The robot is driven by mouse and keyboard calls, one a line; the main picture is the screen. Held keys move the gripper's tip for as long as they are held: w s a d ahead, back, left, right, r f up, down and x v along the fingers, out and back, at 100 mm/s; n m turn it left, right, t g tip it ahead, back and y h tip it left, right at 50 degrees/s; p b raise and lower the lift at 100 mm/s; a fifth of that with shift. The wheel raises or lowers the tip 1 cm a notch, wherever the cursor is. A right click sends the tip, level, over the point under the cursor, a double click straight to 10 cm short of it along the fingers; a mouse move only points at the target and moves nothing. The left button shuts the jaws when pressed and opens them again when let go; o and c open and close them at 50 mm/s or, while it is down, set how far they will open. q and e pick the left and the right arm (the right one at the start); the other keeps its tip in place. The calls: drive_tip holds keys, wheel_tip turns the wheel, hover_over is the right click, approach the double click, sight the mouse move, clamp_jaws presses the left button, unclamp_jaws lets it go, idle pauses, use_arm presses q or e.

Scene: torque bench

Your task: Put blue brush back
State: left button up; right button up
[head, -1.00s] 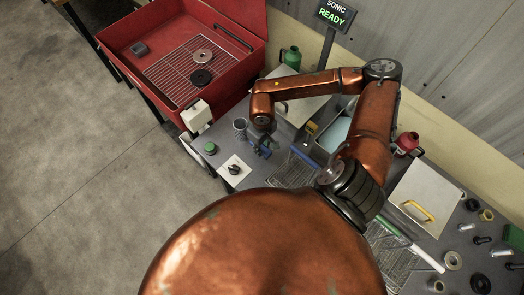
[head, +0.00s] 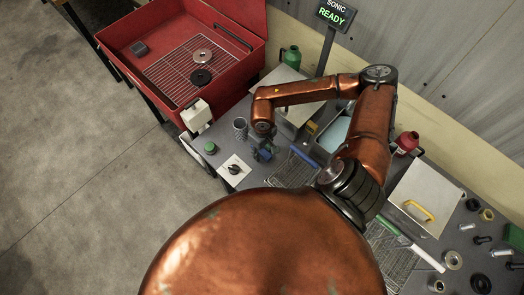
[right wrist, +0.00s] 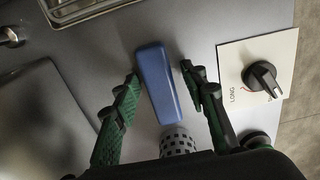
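The blue brush (right wrist: 160,85) shows in the right wrist view as a blue handle, its lower end overlapping a grey perforated cup (right wrist: 177,143). I cannot tell whether the brush stands in the cup. My right gripper (right wrist: 161,74) has a green-and-black finger on each side of the handle, with narrow gaps. In the head view this gripper (head: 262,153) is low over the bench, just right of the cup (head: 240,130); the brush is hard to make out there. My left gripper is out of view.
A white card with a black dial (head: 234,170) and a green button (head: 210,148) lie left of the gripper. A wire basket with a blue handle (head: 303,156) is to its right. A red wash tub (head: 188,105) stands behind at the left.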

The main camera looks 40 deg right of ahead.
sight(262, 151)
wheel_tip(262, 151, up, 12)
drive_tip(key=shift+r, duration=0.15)
idle(0.5)
